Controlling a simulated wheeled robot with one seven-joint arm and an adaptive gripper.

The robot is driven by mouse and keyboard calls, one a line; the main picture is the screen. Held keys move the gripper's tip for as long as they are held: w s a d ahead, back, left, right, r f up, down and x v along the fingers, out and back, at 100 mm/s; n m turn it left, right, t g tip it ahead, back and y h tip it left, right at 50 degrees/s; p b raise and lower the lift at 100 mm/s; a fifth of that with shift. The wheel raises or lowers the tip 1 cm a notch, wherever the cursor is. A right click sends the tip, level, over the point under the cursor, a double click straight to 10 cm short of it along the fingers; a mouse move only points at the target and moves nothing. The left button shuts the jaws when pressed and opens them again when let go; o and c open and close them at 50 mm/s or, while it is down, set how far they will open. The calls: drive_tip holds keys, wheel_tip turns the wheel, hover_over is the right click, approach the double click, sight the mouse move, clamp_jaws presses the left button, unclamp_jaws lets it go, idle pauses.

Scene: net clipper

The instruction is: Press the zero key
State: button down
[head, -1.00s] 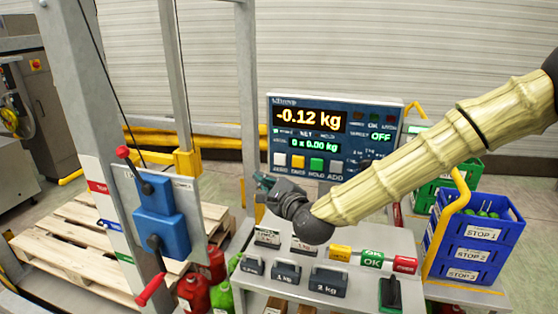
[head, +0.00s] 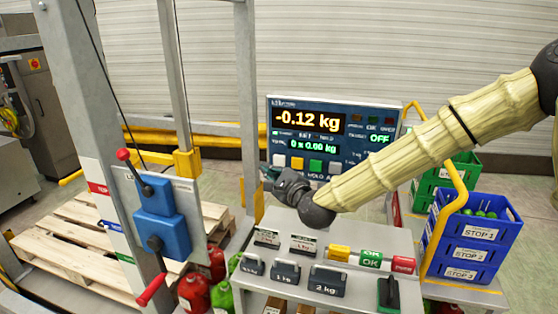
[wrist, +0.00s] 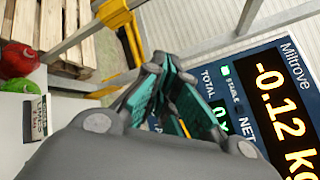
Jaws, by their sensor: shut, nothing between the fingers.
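The scale indicator (head: 352,125) is a dark blue panel reading -0.12 kg, with a row of coloured keys along its lower edge. The leftmost white key (head: 280,160) sits beside a yellow key (head: 297,162); its label is too small to read, and I take it as the zero key. My gripper (head: 268,174) is shut and empty, just below and left of the white key in the head view. I cannot tell how far its tips stand from the panel. In the wrist view my gripper (wrist: 162,68) covers most of the key row, and the white key is not visible there.
Weights (head: 328,281) and coloured blocks (head: 371,258) stand on the bench below. A lever post with a blue block (head: 161,222) is at the left. Blue crates (head: 474,235) stand at the right. A yellow rail (wrist: 119,14) shows in the wrist view.

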sight(275, 164)
drive_tip(key=shift+w+d+b, duration=0.2)
drive_tip(key=shift+w+d, duration=0.1)
drive_tip(key=shift+w, duration=0.55)
drive_tip(key=shift+w+d+b, duration=0.15)
drive_tip(key=shift+w+d, duration=0.1)
drive_tip(key=shift+w, duration=0.6)
drive_tip(key=shift+w+d+b, duration=0.25)
drive_tip(key=shift+w+b, duration=0.3)
drive_tip(key=shift+w, duration=0.2)
idle(1.0)
drive_tip(key=shift+s, duration=0.15)
idle(0.3)
drive_tip(key=shift+s+a, duration=0.3)
drive_tip(key=shift+s, duration=0.35)
drive_tip(key=s, duration=0.1)
drive_tip(key=s+a+b, duration=0.1)
drive_tip(key=s, duration=0.2)
drive_tip(key=shift+s+a, duration=0.25)
drive_tip(key=shift+s, duration=0.15)
idle(0.6)
